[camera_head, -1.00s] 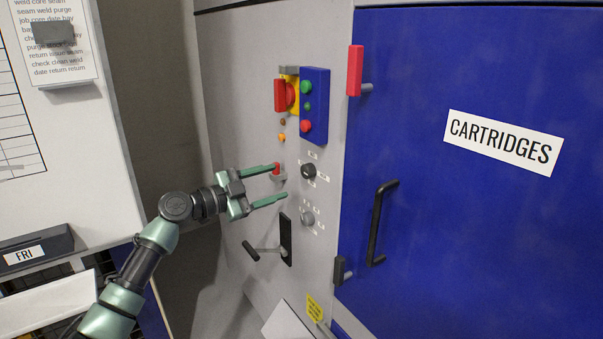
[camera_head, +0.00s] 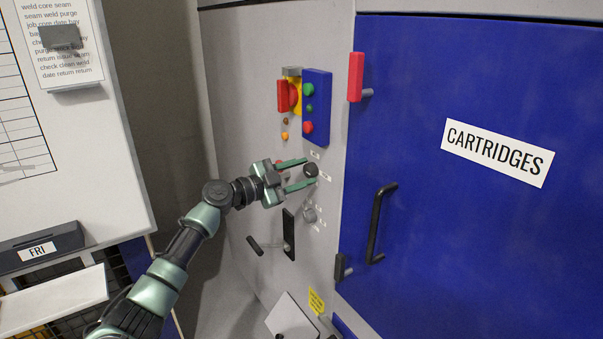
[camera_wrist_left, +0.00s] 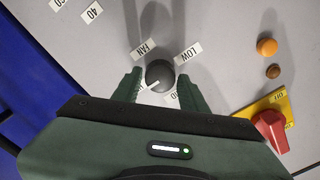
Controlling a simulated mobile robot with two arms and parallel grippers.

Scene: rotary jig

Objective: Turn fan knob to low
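The fan knob (camera_head: 311,170) is a dark round knob on the grey machine panel. In the left wrist view the fan knob (camera_wrist_left: 159,75) has a white pointer line toward the lower left, away from the LOW label (camera_wrist_left: 188,53). A FAN label (camera_wrist_left: 145,48) is beside it. My left gripper (camera_head: 309,172) is open, with its green fingers on either side of the knob; the left wrist view shows the fingers (camera_wrist_left: 158,88) flanking it. I cannot tell whether they touch it. The lower part of the labels is partly hidden by the gripper. My right gripper is not in view.
A second grey knob (camera_head: 309,214) sits just below. A black lever handle (camera_head: 289,234) is lower left. Above is a blue button box (camera_head: 316,106) with a red switch handle (camera_head: 283,96) beside it. The blue cartridges door (camera_head: 470,220) is to the right.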

